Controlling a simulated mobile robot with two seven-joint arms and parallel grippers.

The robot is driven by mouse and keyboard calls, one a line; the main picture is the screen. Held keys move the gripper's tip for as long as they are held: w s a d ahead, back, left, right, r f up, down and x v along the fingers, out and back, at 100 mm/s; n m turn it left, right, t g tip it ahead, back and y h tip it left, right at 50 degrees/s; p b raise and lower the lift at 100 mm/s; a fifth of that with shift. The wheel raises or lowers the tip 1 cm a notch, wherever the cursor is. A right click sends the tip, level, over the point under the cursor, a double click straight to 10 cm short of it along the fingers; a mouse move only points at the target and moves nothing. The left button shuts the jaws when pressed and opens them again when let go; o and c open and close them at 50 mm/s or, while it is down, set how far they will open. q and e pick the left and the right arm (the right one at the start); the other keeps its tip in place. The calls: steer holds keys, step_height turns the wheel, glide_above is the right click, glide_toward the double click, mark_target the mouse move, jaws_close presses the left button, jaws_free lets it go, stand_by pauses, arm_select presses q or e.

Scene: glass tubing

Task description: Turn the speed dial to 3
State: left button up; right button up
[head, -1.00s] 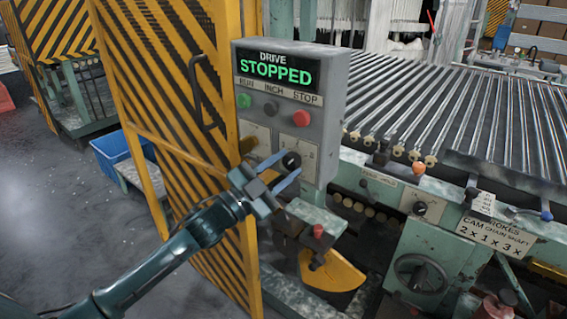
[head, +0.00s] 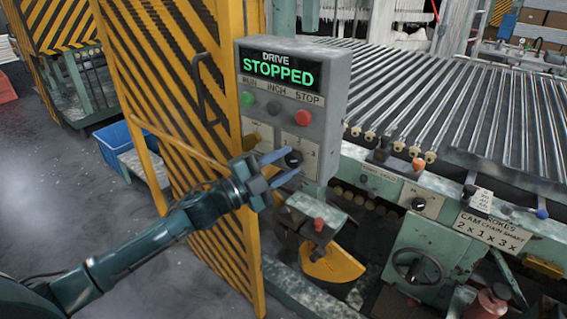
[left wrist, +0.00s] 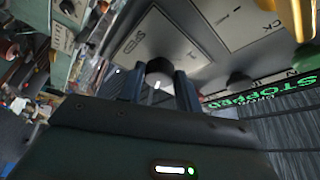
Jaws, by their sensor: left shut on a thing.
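The speed dial is a black round knob (head: 293,159) on the lower right plate of the grey drive control box (head: 333,110). My left gripper (head: 287,163) is shut on this knob, with one blue finger on each side. In the left wrist view the knob (left wrist: 159,71) sits between the two fingertips, in front of its pale plate (left wrist: 150,38). A white mark shows on the knob there, but I cannot read which number it points to. The display (head: 277,73) reads DRIVE STOPPED in green. My right gripper is not in view.
Green (head: 247,99), dark (head: 273,107) and red (head: 303,117) buttons sit above the dial. A yellow-and-black striped guard door (head: 165,90) stands left of the box, close to my left arm. A red-topped lever (head: 319,225) is below. Rollers (head: 450,100) extend right.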

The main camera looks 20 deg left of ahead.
arm_select(q)
steer(key=o, duration=1)
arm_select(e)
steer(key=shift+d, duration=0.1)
arm_select(q)
steer(key=b+v, duration=0.3)
steer(key=v, duration=1)
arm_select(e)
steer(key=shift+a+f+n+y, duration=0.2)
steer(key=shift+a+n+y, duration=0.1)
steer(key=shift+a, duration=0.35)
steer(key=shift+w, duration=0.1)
